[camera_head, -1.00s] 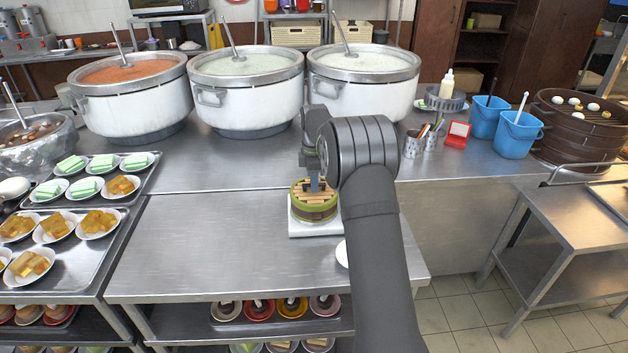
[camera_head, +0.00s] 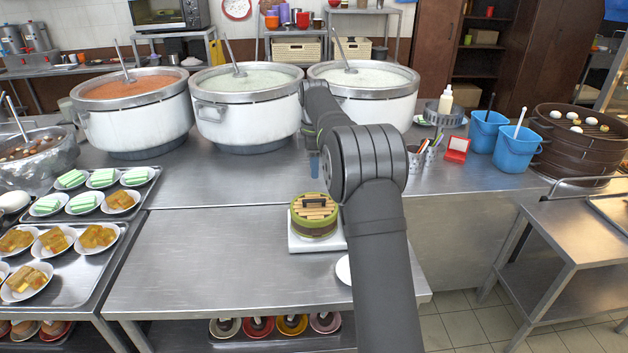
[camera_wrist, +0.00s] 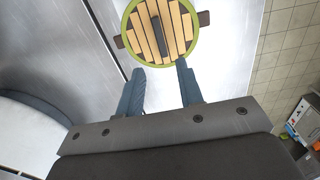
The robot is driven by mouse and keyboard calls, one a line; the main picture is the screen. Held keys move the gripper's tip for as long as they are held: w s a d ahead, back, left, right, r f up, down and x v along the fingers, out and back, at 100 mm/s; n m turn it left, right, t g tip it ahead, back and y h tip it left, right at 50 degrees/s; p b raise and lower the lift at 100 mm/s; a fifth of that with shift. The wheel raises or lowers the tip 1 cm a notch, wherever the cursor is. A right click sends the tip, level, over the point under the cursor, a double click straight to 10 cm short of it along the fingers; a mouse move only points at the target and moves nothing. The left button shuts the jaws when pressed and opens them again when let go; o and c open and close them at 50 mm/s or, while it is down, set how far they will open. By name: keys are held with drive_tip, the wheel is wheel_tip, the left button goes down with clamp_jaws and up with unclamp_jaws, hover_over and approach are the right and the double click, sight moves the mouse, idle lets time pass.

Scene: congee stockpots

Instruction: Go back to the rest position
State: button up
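In the head view, the gripper (camera_head: 314,165) shows only partly as a blue fingertip beside my arm, above the steel table behind the steamer. A round green steamer with a slatted wooden lid and dark handle (camera_head: 316,212) sits on a white square base (camera_head: 302,243) on the front table. Its lid (camera_wrist: 161,30) lies beyond my fingertips in the wrist view, apart from them.
Three big stockpots (camera_head: 248,110) stand along the back. Trays of small dishes (camera_head: 75,262) are at the left. Blue buckets (camera_head: 516,148), a cutlery holder (camera_head: 416,160) and a dark stacked steamer (camera_head: 577,150) are at the right. The front table (camera_head: 200,265) is largely clear.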

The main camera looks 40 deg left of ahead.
drive_tip(key=shift+r, duration=0.65)
hover_over(314, 200)
drive_tip(key=shift+f, duration=4.25)
